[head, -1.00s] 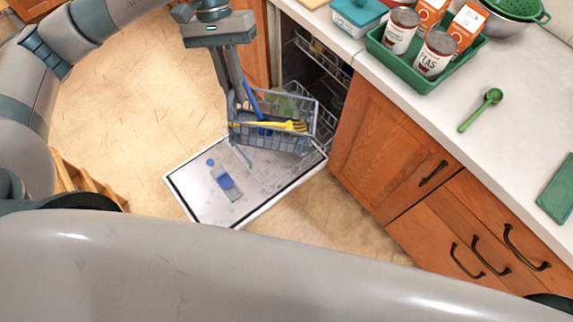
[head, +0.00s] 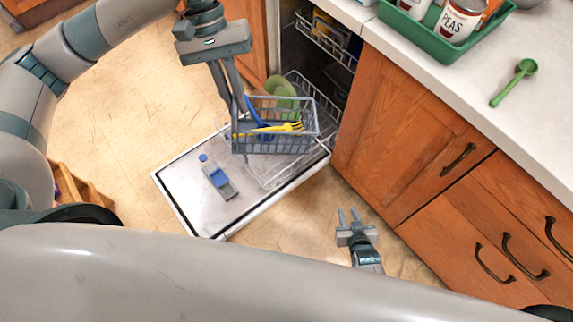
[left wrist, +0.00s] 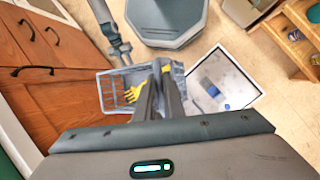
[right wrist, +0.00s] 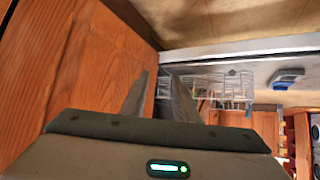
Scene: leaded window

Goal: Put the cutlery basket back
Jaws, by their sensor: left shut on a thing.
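The grey wire cutlery basket (head: 283,142) holds a yellow fork (head: 278,128) and a blue utensil (head: 256,112). My left gripper (head: 238,138) is shut on the basket's left side and holds it over the open dishwasher door (head: 185,200). The basket also shows in the left wrist view (left wrist: 113,95), beside the left fingers (left wrist: 158,90). The lower dishwasher rack (head: 325,108), with a green plate (head: 281,90), stands behind the basket. My right gripper (head: 348,220) is open and empty, low in front of the cabinets; its parted fingers show in the right wrist view (right wrist: 155,98).
Wooden cabinets (head: 400,130) with dark handles stand right of the dishwasher. The counter above carries a green tray (head: 440,42) with cans and a green spoon (head: 515,80). A blue and grey item (head: 218,182) lies on the door.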

